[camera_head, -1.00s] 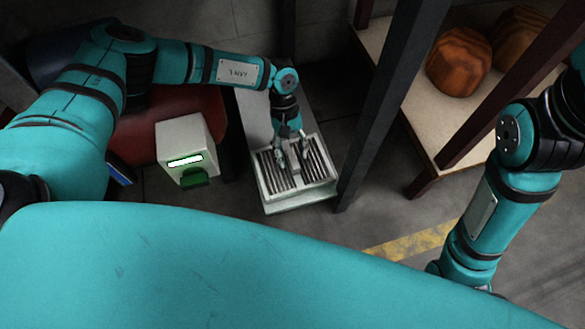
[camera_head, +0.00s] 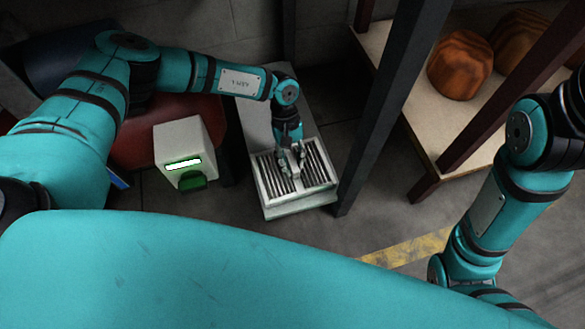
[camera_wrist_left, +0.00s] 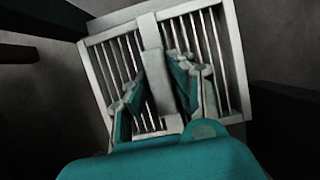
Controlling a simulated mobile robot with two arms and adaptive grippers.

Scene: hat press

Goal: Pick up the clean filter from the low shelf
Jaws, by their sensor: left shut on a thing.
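The clean filter (camera_head: 318,163) is a pale square frame with dark slats and a light bar across its middle. It lies on the low grey shelf (camera_head: 257,115), at its near end. My left gripper (camera_head: 292,166) reaches down over the filter and is shut on its middle bar. In the left wrist view the two fingers (camera_wrist_left: 158,95) stand on either side of the bar (camera_wrist_left: 153,62), and the filter (camera_wrist_left: 232,62) fills the upper middle. My right arm shows at the right edge of the head view, but its gripper is out of view.
A white box with a lit strip and a green part (camera_head: 181,143) stands left of the filter. A dark post (camera_head: 378,115) rises close to the filter's right. A wooden shelf (camera_head: 420,135) with brown lumpy blocks (camera_head: 460,63) is farther right. Open floor with a yellow stripe lies in front.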

